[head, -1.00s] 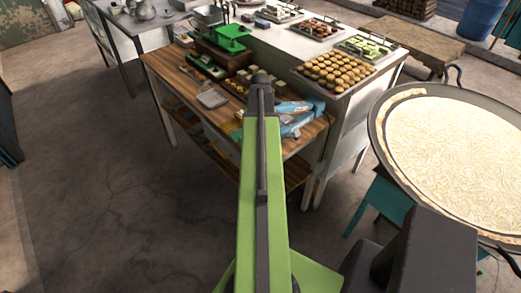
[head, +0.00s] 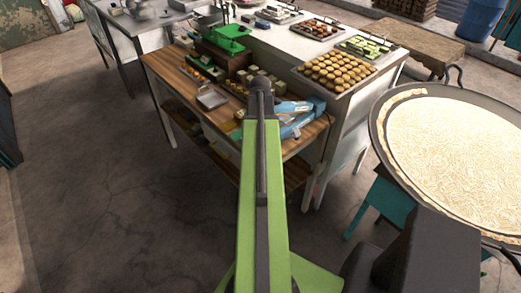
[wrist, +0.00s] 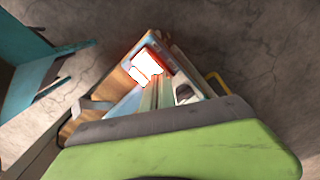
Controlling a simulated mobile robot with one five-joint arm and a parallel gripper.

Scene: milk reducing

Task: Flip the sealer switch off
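The sealer (head: 300,112) is a blue, long-bodied device lying on the near right part of the wooden table (head: 178,79). My green arm crosses in front of it and hides part of it. In the wrist view a bright white patch with a red-orange edge (wrist: 146,67) shows beside pale blue parts, close past my gripper. I cannot tell whether this is the sealer's switch. My gripper (wrist: 165,118) shows as a green body with a grey edge across the bottom of the wrist view. Its fingertips cannot be made out, and the arm hides it in the head view.
A green press (head: 231,40), small food blocks and a small grey tray (head: 212,98) share the table. A tray of round buns (head: 340,72) stands on the counter behind. A large round pan (head: 445,160) is at right. The floor at left is clear.

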